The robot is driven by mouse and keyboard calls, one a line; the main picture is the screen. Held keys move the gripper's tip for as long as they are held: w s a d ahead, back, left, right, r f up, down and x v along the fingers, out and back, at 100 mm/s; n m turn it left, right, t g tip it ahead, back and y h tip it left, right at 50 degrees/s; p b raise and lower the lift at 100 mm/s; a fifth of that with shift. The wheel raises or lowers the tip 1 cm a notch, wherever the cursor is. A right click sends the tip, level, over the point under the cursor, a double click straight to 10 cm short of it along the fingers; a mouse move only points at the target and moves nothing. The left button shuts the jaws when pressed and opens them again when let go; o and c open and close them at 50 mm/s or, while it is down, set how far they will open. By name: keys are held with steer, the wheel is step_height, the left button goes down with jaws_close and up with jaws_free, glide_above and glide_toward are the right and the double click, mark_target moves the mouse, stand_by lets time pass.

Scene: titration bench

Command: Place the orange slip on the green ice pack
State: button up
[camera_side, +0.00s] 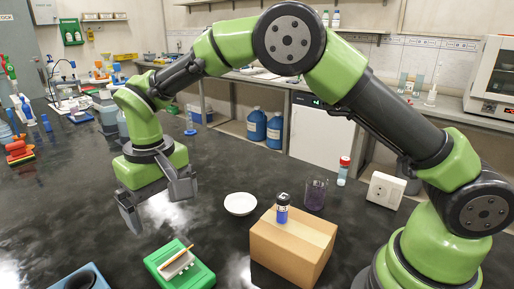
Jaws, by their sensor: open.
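A green block (203,278), which looks like the green ice pack, lies on the black bench at the lower middle. A small whitish piece (178,266) rests on its top. A thin orange strip (177,257), which may be the orange slip, lies slanted along the upper edge of the whitish piece. I cannot tell whether the strip touches the green block itself. My gripper (156,203) is open and empty, pointing down, above the bench and up and left of the green block in the picture.
A cardboard box (286,250) bears a dark bottle (282,209). A white dish (240,204), a purple beaker (315,195), a red-capped vial (344,171) and a white socket box (385,190) stand behind. A blue-grey tray (62,285) is at lower left. The bench's left middle is clear.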

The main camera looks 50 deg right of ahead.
steer(key=s+d+r+m+t+y, duration=0.1)
steer(key=s+d+r, duration=0.25)
steer(key=r, duration=0.35)
steer(key=s+d+r+m+t+y, duration=0.1)
steer(key=s+d+r+t, duration=0.15)
steer(key=d+r, duration=0.3)
steer(key=s+d+r+m+t, duration=0.1)
steer(key=s+d+t, duration=0.1)
steer(key=s, duration=0.6)
steer(key=s+d+r+m+t, duration=0.1)
steer(key=s+d, duration=0.2)
steer(key=s, duration=0.5)
steer(key=shift+d+r+t, duration=0.15)
steer(key=shift+r+t, duration=0.1)
steer(key=shift+t, duration=0.1)
